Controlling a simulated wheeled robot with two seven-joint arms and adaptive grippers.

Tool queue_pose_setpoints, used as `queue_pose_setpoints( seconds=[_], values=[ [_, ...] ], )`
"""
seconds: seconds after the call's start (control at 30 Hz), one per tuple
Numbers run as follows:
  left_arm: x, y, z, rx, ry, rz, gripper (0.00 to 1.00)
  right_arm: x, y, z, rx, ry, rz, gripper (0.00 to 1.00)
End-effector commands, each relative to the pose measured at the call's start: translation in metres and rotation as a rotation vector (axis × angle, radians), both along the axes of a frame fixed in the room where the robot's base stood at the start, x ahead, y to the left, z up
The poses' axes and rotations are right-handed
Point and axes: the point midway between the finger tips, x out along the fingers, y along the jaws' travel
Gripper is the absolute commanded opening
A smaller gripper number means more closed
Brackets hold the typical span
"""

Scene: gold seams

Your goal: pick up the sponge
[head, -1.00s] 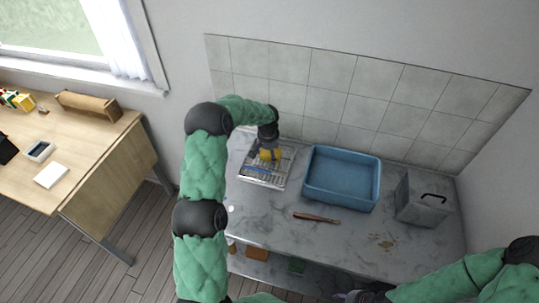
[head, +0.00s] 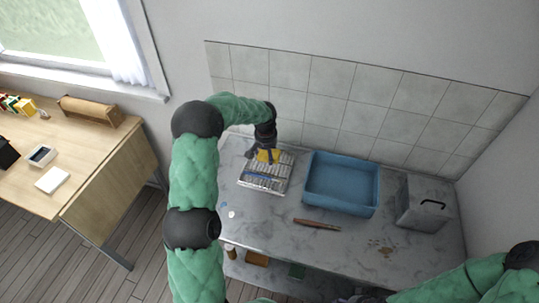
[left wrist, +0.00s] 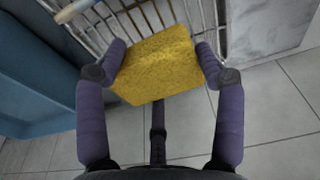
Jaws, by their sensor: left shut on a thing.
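The yellow sponge (head: 269,156) is at the far end of a wire rack (head: 252,181) on the marble counter. My left gripper (head: 264,149) reaches down to it from above. In the left wrist view, the sponge (left wrist: 155,66) sits between the two fingers of my left gripper (left wrist: 158,70), which press on its opposite sides. The rack's bars (left wrist: 96,30) show behind it. I cannot tell whether the sponge touches the rack. My right gripper (head: 366,297) shows only partly at the bottom edge of the head view, and its fingers are not clear.
A blue tub (head: 341,186) stands right of the rack, with a grey box (head: 423,204) farther right. A reddish-brown stick-like tool (head: 317,225) lies in front of the tub. A tiled wall (head: 350,95) rises behind. The front middle of the counter is mostly clear.

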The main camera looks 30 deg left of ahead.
Motion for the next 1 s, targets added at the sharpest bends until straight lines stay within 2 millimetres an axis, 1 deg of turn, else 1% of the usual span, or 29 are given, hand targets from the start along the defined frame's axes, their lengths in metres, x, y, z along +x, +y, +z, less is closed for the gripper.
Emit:
queue_pose_setpoints(
  seconds=[0.03,0.13,0.2,0.4,0.6,0.8,1.0],
  values=[
    [-0.008,0.001,0.014,0.001,-0.004,0.001,0.52,0.0,0.0,0.003,0.0,0.0,0.0,0.48],
    [-0.023,0.001,0.033,0.001,-0.005,0.001,0.52,0.0,0.0,0.006,0.0,0.0,0.0,0.48],
    [-0.036,0.0,0.043,0.0,-0.002,0.001,0.52,0.0,0.0,0.007,0.0,0.0,0.0,0.48],
    [-0.074,0.0,0.057,0.0,-0.002,0.001,0.52,0.0,0.0,0.01,0.0,0.0,0.0,0.48],
    [-0.101,0.0,0.069,0.0,-0.002,0.002,0.52,0.0,0.0,0.012,0.0,0.0,0.0,0.48],
    [-0.116,-0.001,0.074,0.0,-0.001,0.0,0.52,0.0,0.0,0.013,0.0,0.0,0.0,0.48],
    [-0.119,-0.001,0.076,0.001,-0.002,0.0,0.52,0.0,0.0,0.013,0.0,0.0,0.0,0.48]
  ],
)
